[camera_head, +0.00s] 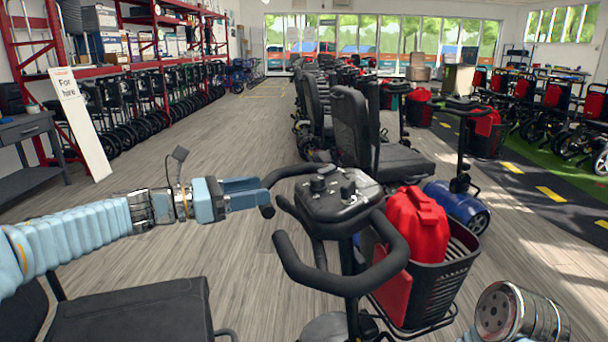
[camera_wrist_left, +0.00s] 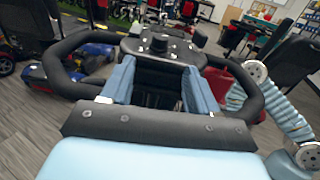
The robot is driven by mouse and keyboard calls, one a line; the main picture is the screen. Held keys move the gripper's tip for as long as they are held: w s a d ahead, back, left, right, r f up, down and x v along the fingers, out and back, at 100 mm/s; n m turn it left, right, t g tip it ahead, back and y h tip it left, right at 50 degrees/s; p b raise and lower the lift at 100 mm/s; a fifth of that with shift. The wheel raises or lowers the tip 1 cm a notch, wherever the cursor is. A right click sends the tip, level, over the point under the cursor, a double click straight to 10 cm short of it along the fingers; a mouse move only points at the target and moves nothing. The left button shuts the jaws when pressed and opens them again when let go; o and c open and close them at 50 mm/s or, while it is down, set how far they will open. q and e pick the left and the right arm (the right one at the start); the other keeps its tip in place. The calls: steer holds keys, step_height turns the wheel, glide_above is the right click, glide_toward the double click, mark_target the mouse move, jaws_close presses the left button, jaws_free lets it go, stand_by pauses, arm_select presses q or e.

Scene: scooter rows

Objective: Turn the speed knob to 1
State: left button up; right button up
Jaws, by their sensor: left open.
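The scooter's control console (camera_head: 338,198) sits at the middle of the black looped handlebar in the head view. A dark round knob (camera_head: 318,184) stands on its top; the number it points to is too small to read. My left gripper (camera_head: 262,193) is open and empty, left of the console with its fingers pointing at it. In the left wrist view the two blue fingers (camera_wrist_left: 158,85) are spread apart, with the console (camera_wrist_left: 178,50) beyond them and a knob (camera_wrist_left: 159,43) on it. My right gripper is outside the views; only part of my right arm shows.
A black basket (camera_head: 452,276) with a red bag (camera_head: 417,226) hangs beyond the handlebar. A black seat (camera_head: 135,318) is at the lower left. More scooters stand in a row behind. The floor at left centre is clear.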

mark_target(309, 192)
arm_select(q)
steer(key=p+x, duration=0.2)
steer(key=x, duration=1)
steer(key=shift+p, duration=0.3)
